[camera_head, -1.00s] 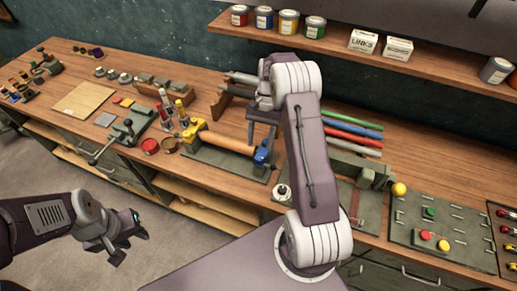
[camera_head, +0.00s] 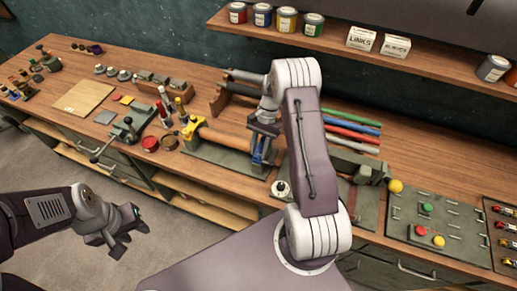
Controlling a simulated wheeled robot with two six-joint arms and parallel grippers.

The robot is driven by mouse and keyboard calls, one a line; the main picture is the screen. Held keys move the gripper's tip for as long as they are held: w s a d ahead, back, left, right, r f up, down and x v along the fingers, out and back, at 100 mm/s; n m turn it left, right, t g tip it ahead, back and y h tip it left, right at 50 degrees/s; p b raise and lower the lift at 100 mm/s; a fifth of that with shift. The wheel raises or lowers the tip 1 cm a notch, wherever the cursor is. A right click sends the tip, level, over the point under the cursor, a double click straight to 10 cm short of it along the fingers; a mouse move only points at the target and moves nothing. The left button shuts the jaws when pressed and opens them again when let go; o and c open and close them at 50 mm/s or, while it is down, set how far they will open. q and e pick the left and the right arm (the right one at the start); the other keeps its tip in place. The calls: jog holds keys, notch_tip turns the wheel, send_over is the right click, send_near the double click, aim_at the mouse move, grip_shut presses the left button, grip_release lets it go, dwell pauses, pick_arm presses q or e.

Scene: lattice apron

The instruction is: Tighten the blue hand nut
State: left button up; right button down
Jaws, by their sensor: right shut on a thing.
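The blue hand nut (camera_head: 259,155) is at the right end of a brown roller (camera_head: 223,139) on a green-grey stand on the bench. It is partly hidden by my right gripper (camera_head: 264,140). The roller's left end has a yellow fitting (camera_head: 191,126). My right gripper comes down from above and is shut on the blue hand nut. Its fingertips are small and partly covered in the head view. My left gripper (camera_head: 130,237) hangs over the floor in front of the bench, well away from the nut. Its fingers look apart and empty.
Coloured rods (camera_head: 350,130) lie behind my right arm. A panel with coloured buttons (camera_head: 440,226) is at the right.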

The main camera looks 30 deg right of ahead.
jog(key=shift+m, duration=0.5)
jog(key=c, duration=1)
grip_release()
jog(key=shift+c, duration=0.2)
jog(key=shift+d, duration=0.1)
jog(key=b+v, duration=0.2)
jog(key=v, duration=0.7)
jog(key=shift+b, duration=0.3)
jog(key=shift+s, duration=0.1)
